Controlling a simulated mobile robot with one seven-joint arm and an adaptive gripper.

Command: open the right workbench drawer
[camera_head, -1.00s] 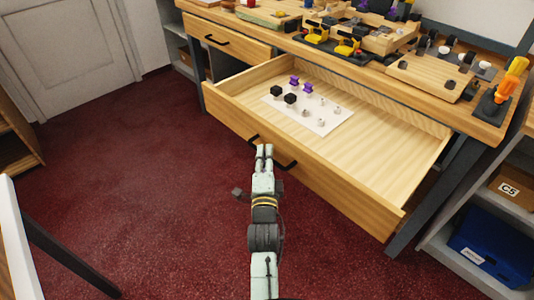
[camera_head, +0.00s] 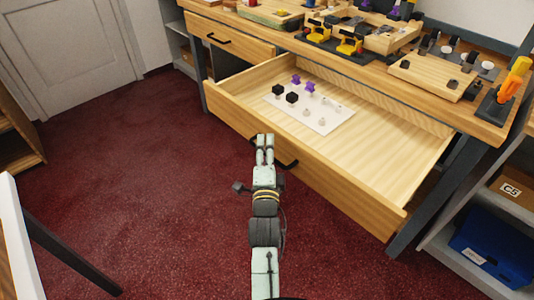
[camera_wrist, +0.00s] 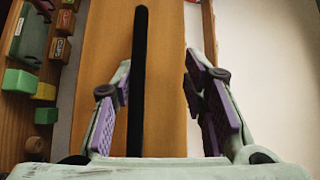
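The right workbench drawer (camera_head: 340,193) is pulled well out, and its inside shows. Its black bar handle (camera_head: 288,164) is on the front panel, partly hidden behind my gripper (camera_head: 265,142) in the head view. In the wrist view the handle (camera_wrist: 138,80) runs lengthwise along the wooden drawer front (camera_wrist: 165,75). My gripper (camera_wrist: 160,92) is open there, with its purple-padded fingers apart. The handle lies between them in the picture, nearer the left finger. I cannot tell whether either finger touches it.
A white sheet (camera_head: 325,125) with black, purple and pale small parts lies in the drawer. The left drawer (camera_head: 230,40) is shut. Tools and trays crowd the bench top (camera_head: 375,68). A shelf with a blue bin (camera_head: 495,245) stands right. Red floor is clear at left.

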